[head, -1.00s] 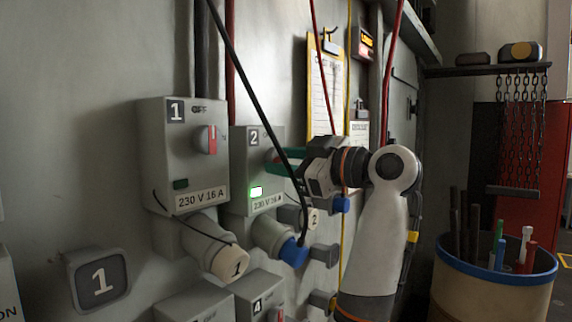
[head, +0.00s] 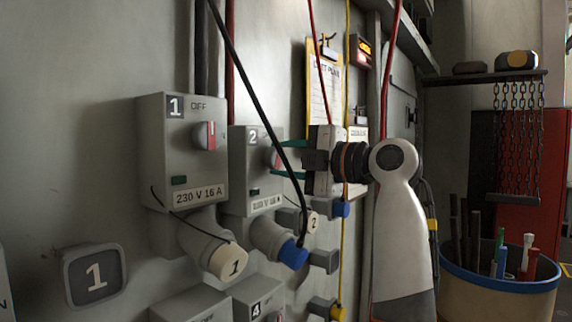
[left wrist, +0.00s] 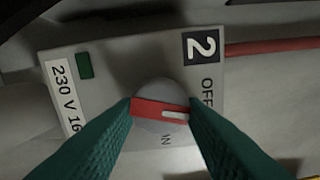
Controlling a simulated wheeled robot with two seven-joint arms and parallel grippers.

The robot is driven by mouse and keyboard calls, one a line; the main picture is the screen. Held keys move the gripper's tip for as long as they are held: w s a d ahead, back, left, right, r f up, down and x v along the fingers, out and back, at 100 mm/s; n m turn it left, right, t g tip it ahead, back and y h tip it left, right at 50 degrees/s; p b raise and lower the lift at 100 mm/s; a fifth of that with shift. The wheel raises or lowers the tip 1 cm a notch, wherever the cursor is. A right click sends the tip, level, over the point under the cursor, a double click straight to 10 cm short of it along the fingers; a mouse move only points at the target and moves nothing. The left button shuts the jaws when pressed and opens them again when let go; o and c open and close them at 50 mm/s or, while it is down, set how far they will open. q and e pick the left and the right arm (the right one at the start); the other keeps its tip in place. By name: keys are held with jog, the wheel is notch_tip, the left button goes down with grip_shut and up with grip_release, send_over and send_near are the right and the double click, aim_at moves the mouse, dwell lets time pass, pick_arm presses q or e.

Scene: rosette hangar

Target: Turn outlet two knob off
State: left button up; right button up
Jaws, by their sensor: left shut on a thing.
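The outlet two box (head: 240,165) is grey, marked 2, and mounted on the wall right of outlet one. My left gripper (head: 282,159) reaches it from the right, its green fingers on either side of the red-handled knob (head: 273,157). In the left wrist view, the fingers (left wrist: 161,110) are shut on the knob's red bar (left wrist: 150,106). The bar's white mark points right, to the side where OFF (left wrist: 208,93) is printed. The lamp (left wrist: 84,65) on the box is dark green, unlit. My right gripper is not in view.
Outlet one (head: 180,150) stands close on the left, its lamp dark. A black cable (head: 262,110) hangs in front of outlet two down to a blue plug (head: 293,254). Red and yellow cables hang near my arm. A blue-rimmed barrel (head: 500,283) stands at right.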

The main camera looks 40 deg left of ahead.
pick_arm(q)
jog(key=shift+n+b, duration=0.35)
jog(key=shift+n, duration=1.65)
jog(key=o, duration=1)
jog(key=shift+d, duration=0.15)
jog(key=shift+w+d+b, duration=0.1)
jog(key=shift+d+b, duration=0.2)
jog(key=d+b, duration=0.1)
jog(key=d, duration=0.2)
jog(key=d+b, duration=0.1)
jog(key=d, duration=0.3)
jog(key=w+d+b, duration=0.1)
jog(key=d, duration=0.3)
jog(key=shift+b, duration=0.3)
jog(key=shift+w, duration=0.1)
